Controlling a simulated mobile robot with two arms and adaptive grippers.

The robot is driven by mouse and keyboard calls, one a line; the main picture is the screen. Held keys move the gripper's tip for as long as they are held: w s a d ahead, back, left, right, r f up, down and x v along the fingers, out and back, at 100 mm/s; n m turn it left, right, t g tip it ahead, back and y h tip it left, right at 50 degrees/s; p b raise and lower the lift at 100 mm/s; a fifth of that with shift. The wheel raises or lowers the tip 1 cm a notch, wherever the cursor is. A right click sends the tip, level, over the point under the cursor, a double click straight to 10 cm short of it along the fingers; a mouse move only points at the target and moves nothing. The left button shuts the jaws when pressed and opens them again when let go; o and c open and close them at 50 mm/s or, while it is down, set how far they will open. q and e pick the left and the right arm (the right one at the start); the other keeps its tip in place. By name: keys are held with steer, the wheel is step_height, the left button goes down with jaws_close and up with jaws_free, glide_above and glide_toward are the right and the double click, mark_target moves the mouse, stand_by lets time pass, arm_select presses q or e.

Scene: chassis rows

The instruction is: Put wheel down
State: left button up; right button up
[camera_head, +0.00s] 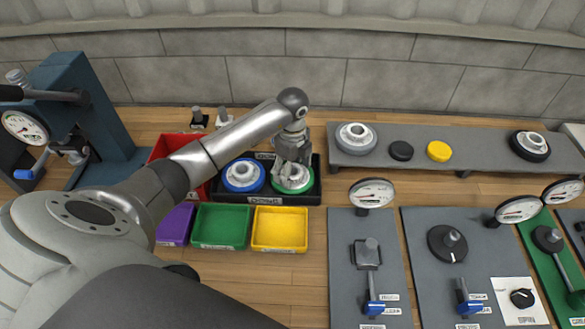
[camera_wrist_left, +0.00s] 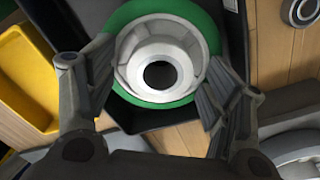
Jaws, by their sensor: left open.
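A green-rimmed wheel (camera_head: 292,180) with a pale hub lies in a black tray (camera_head: 270,199) in the head view. It also shows in the left wrist view (camera_wrist_left: 196,82). A blue-rimmed wheel (camera_head: 243,177) lies beside it on the left in the same tray. My left gripper (camera_head: 293,165) is directly above the green wheel. In the wrist view its fingers (camera_wrist_left: 158,78) are open, one on each side of the pale hub. I cannot tell whether they touch it. My right gripper is not in view.
Purple, green (camera_head: 221,226) and yellow (camera_head: 279,229) bins stand in front of the tray, and a red bin (camera_head: 172,146) is at its left. A grey shelf (camera_head: 462,158) at the right holds wheels and discs. Grey boards (camera_head: 367,270) with gauges lie at the front right.

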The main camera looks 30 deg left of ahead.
arm_select(q)
step_height(320, 180, up, 12)
steer(key=b, duration=0.2)
steer(key=shift+r, duration=0.15)
stand_by(0.5)
